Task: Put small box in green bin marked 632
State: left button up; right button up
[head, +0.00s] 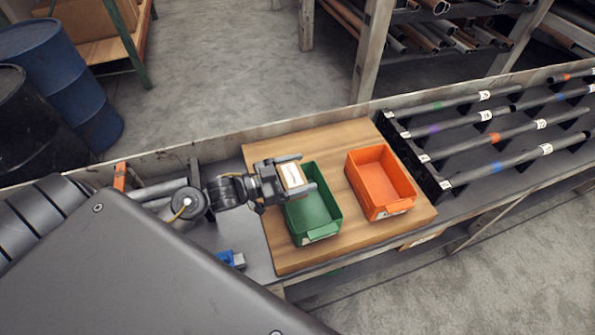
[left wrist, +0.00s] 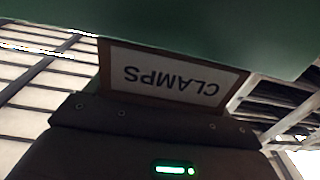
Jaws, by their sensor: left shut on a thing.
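A small light box (head: 292,175) sits between the two fingers of my left gripper (head: 295,174) in the head view. My left gripper is shut on it. Gripper and box are over the back left end of the green bin (head: 323,232); how high they are above its floor I cannot tell. In the left wrist view the box shows a white label reading "CLAMPS" upside down (left wrist: 170,80), and a green surface (left wrist: 180,25) fills the top. The green bin looks empty in its visible part. Its front label is too small to read. My right gripper is not in view.
An orange bin (head: 382,180) stands to the right of the green bin on a wooden board (head: 290,262). A rack of pipes (head: 490,130) lies farther right. A small blue object (head: 232,259) is on the bench left of the board. Blue and black barrels stand at far left.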

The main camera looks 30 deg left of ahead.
pick_arm(q)
jog(key=shift+f, duration=0.55)
jog(key=o, duration=1.1)
jog(key=shift+r, duration=0.2)
jog(key=b+v, duration=0.2)
jog(key=v, duration=1)
jog(key=shift+r, duration=0.45)
jog(key=shift+a, duration=0.1)
